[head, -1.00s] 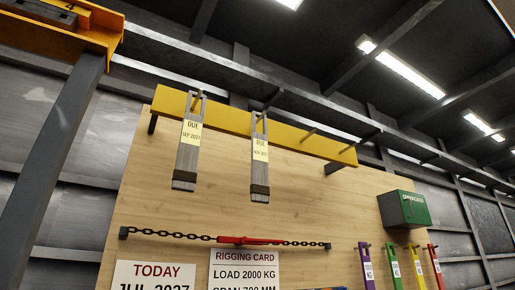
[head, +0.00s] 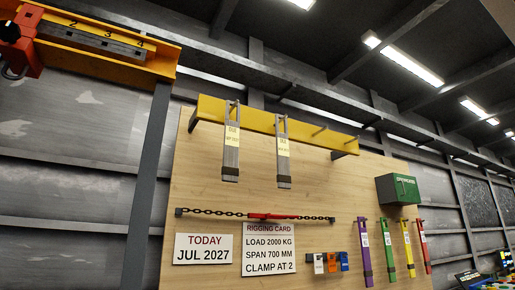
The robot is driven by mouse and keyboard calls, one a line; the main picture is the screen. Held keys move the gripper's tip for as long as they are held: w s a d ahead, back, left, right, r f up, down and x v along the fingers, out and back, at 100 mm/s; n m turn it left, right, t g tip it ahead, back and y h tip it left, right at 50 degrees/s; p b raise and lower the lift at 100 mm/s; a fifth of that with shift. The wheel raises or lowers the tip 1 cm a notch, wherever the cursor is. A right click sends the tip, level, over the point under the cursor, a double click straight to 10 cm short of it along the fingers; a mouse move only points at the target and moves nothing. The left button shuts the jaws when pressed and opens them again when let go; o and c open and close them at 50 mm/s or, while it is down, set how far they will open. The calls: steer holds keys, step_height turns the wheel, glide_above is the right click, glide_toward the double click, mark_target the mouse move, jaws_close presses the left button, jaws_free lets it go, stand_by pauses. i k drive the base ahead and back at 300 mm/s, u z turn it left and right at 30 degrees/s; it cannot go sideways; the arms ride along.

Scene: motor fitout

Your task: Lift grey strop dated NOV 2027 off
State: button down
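Two grey strops hang from pegs on a yellow rail (head: 262,120) at the top of a wooden board. The left grey strop (head: 231,158) has a yellow DUE tag; its month is too small to read surely now. The right grey strop (head: 283,168) also has a yellow DUE tag, with its date too blurred to read surely now. Each strop hangs upright with a dark band at its lower end. Two pegs to the right on the rail are bare. My gripper is not in view.
The board (head: 190,195) also carries a chain with a red middle (head: 270,216), a TODAY JUL 2027 sign (head: 203,249), a rigging card (head: 269,249), a green box (head: 398,189) and several coloured strops. A yellow beam (head: 100,42) on a grey post (head: 148,190) stands left.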

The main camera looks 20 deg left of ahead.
mark_target(284, 180)
steer(key=u, duration=0.7)
steer(key=i, duration=1)
